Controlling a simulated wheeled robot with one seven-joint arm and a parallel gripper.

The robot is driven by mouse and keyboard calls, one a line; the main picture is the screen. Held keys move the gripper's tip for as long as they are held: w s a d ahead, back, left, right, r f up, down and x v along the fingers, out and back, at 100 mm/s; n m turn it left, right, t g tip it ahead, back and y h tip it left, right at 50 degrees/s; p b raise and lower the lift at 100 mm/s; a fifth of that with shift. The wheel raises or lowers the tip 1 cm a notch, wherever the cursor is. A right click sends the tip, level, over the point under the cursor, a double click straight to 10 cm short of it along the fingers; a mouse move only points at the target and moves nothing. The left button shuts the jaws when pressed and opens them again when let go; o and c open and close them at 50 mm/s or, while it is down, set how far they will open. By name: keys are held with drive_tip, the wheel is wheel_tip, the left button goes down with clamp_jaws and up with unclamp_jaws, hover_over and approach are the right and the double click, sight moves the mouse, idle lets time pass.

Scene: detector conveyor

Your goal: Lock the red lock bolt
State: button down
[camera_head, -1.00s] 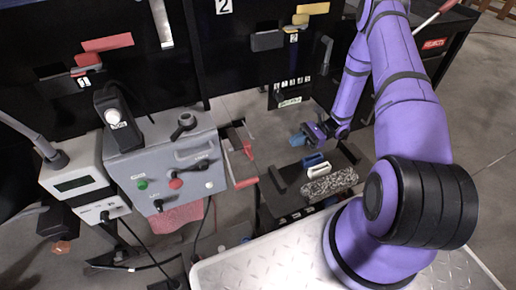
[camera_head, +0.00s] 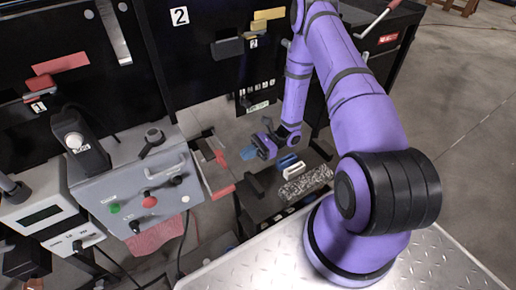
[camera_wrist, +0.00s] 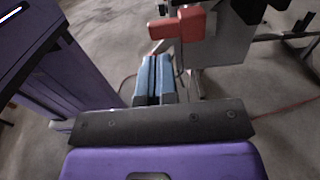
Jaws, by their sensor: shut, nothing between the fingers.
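On the black cabinet door marked 1, in the head view, are a long red bar (camera_head: 60,63) and a smaller red block (camera_head: 39,82) below it. I cannot tell which of them is the lock bolt. My gripper (camera_head: 251,153) is low, right of these red parts and well apart from them. Its blue fingers are shut and empty. In the wrist view the fingers (camera_wrist: 155,72) lie together, pointing toward a red block (camera_wrist: 178,26) on a grey-white body. I cannot tell if that block is the bolt.
A grey control box (camera_head: 137,190) with green and red buttons stands at the left, beside a display box (camera_head: 42,213). A red-handled part (camera_head: 219,180) lies between that box and my gripper. Door 2 carries a yellow bar (camera_head: 268,14). Open floor (camera_head: 465,130) shows at the right.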

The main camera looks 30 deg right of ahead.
sight(224, 164)
drive_tip(key=shift+a, duration=2.9)
drive_tip(key=shift+a, duration=1.5)
drive_tip(key=d, duration=1.4)
drive_tip(key=shift+d, duration=0.2)
